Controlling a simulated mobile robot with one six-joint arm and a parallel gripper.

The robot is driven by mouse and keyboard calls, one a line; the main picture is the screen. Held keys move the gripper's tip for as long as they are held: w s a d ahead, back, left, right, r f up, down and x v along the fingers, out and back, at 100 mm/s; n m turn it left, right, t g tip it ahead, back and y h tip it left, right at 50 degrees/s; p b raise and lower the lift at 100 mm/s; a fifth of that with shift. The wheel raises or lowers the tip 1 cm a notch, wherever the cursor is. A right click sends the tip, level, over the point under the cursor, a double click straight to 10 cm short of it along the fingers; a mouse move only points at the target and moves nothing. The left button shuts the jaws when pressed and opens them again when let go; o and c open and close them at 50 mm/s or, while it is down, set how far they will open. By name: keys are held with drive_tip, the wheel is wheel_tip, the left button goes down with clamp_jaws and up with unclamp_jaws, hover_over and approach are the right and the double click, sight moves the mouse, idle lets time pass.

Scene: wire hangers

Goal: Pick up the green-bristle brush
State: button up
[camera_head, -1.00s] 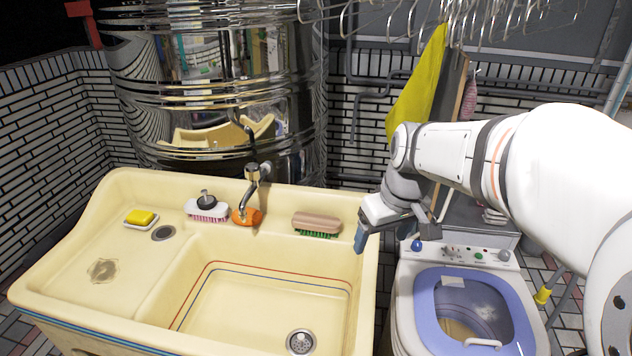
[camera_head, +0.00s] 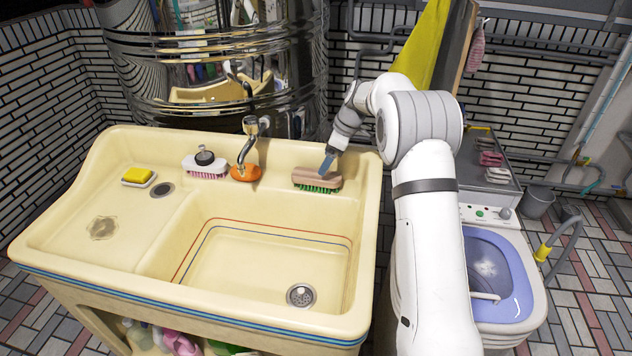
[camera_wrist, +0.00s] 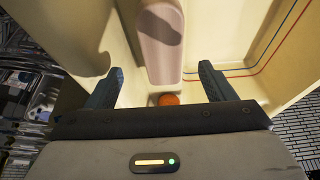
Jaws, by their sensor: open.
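The green-bristle brush (camera_head: 312,179) has a tan-pink wooden back and green bristles facing down. It lies on the back ledge of the cream sink (camera_head: 345,235), right of the faucet. My gripper (camera_head: 326,163) is above the brush's right end in the head view. In the wrist view, the brush's back (camera_wrist: 162,40) runs between the two blue-grey fingers of my open gripper (camera_wrist: 160,85), with a shadow on it. The fingers appear on either side of the brush; contact cannot be told. The green bristles are hidden in the wrist view.
An orange object (camera_head: 245,173) sits under the faucet (camera_head: 250,140). A white brush with pink bristles (camera_head: 205,164) and a yellow sponge (camera_head: 138,175) lie farther left. A shiny metal tank (camera_head: 215,70) stands behind the sink, and a washing machine (camera_head: 497,275) stands to its right.

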sight(316, 174)
drive_tip(key=x, duration=0.5)
drive_tip(key=p+x, duration=0.1)
drive_tip(key=x, duration=0.1)
drive_tip(key=shift+a+f, duration=0.1)
drive_tip(key=shift+a, duration=0.3)
drive_tip(key=c, duration=1.1)
wheel_tip(316, 174, up, 10)
drive_tip(key=shift+r+b, duration=0.1)
drive_tip(key=shift+b, duration=0.2)
